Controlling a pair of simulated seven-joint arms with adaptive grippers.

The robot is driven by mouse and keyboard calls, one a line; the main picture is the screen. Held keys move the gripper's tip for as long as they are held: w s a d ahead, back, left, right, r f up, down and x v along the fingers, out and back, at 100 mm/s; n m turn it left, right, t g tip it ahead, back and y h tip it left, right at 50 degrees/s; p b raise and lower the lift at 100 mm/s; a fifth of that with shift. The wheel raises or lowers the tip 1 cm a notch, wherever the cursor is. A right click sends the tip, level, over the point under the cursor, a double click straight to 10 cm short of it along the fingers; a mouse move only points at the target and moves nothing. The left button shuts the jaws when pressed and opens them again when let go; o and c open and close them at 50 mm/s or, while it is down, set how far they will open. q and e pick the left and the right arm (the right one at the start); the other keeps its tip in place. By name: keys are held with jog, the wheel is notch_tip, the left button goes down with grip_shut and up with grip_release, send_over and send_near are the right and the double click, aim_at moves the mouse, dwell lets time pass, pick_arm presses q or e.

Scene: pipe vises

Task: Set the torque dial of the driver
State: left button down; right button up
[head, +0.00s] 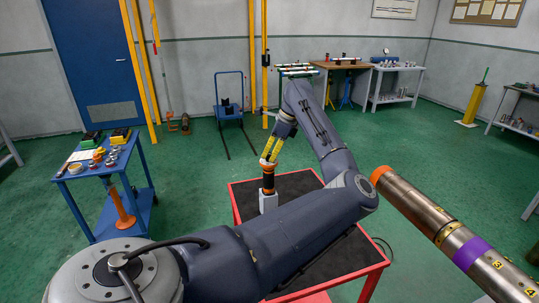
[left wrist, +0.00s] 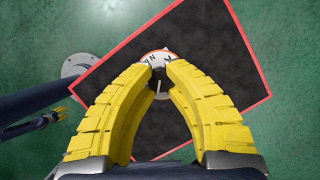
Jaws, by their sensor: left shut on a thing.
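The driver (head: 268,183) stands upright on a red-edged table with a black top. It has a dark body, an orange band and a pale grey base (head: 268,203). My left gripper (head: 269,160) comes down from above and is shut on its top, the torque dial. In the left wrist view the yellow fingers (left wrist: 158,72) close on the dial (left wrist: 153,57), whose pale ring with dark marks and an orange edge partly shows beyond the tips. The fingers hide the rest. My right gripper (left wrist: 56,116) shows small at the left edge there, apart from the driver.
The black table top (head: 301,187) is otherwise clear around the driver. A blue cart (head: 75,176) with small parts and an orange-handled tool stands left. A large steel pipe (head: 433,222) with an orange end and purple band crosses the right. Benches line the back wall.

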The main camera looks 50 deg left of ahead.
pick_arm(q)
jog(key=n+g+h, duration=0.1)
jog(key=n, duration=0.3)
jog(key=shift+w+n, duration=0.1)
jog(key=shift+n, duration=0.2)
jog(key=shift+a+n+g+h, duration=0.15)
jog(key=shift+n+h, duration=0.3)
jog(key=shift+n, duration=0.5)
jog(key=shift+d+n+g+h, duration=0.15)
jog(key=shift+n+h, duration=0.3)
jog(key=shift+n, duration=0.5)
jog(key=shift+a, duration=0.1)
jog(key=c, duration=1.1)
grip_release()
jog(key=shift+c, duration=0.2)
jog(key=shift+w+r, duration=0.1)
jog(key=shift+r, duration=0.05)
jog(key=v, duration=1.1)
jog(key=shift+r, duration=0.25)
jog(key=shift+w+a, duration=0.1)
jog(key=shift+w, duration=0.05)
